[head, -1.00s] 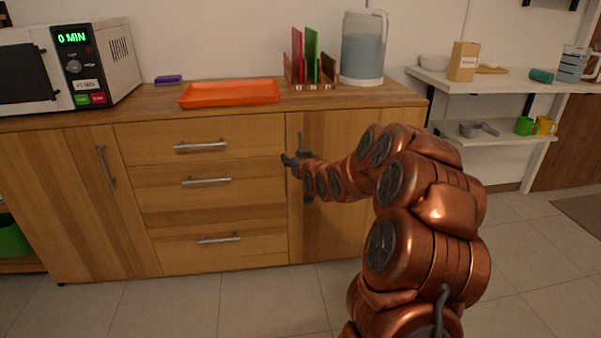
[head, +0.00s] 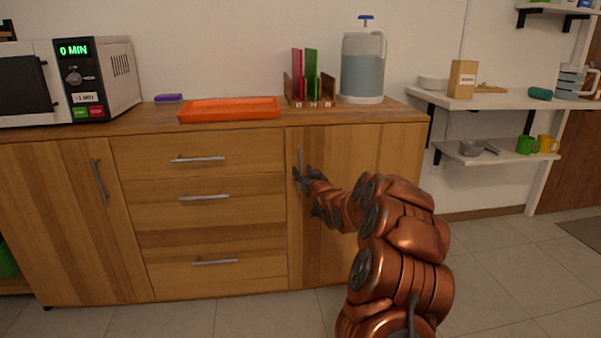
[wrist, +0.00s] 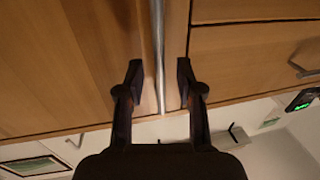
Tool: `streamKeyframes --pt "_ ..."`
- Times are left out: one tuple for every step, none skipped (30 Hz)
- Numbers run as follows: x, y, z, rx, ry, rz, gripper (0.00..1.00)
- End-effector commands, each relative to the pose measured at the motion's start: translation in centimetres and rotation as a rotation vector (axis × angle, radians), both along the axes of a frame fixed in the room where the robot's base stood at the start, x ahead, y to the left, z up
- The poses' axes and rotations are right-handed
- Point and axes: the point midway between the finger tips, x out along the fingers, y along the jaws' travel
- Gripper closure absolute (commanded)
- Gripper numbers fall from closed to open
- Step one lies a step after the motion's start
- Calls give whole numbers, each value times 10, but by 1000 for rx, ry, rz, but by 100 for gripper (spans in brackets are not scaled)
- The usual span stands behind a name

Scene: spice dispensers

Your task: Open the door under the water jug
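The water jug (head: 362,70) stands on the counter's right end. Below it is a closed wooden door (head: 352,150) with a vertical metal handle (head: 300,158) near its left edge. My gripper (head: 299,172) is at this handle in the head view. In the wrist view the two dark fingers of my gripper (wrist: 160,84) are apart, and the handle (wrist: 159,50) runs between them with a gap on each side. My arm hides the lower right part of the door in the head view.
Drawers with horizontal handles (head: 197,159) lie left of the door. An orange tray (head: 229,110), a rack with coloured boards (head: 311,85) and a microwave (head: 75,80) are on the counter. Shelves (head: 500,100) stand to the right. The tiled floor in front is clear.

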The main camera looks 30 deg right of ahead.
Motion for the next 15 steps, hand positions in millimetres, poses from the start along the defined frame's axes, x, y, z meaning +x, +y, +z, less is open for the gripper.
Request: streamKeyframes --pt "5 -1 -1 -3 0 -1 63" --pt "8 -2 -1 -3 1 -1 63" --pt "11 -3 -2 -2 1 0 63" --pt "13 -3 -2 -1 1 0 63" --pt "15 -3 -1 -2 1 0 63" --pt "18 -3 -1 -2 0 0 63" --pt "20 -4 0 -1 -1 0 63" --pt "21 -4 1 -1 -2 0 63" --pt "23 -5 1 -3 -3 0 63" --pt "24 -5 1 -3 -3 -1 63" --pt "25 -5 1 -3 -3 -1 63" --pt "26 -6 1 -3 -3 -1 63" --pt "26 -6 1 -2 -2 -1 63" --pt "26 -6 1 -1 -2 -1 63" --pt "27 -6 1 -1 -2 -1 63"
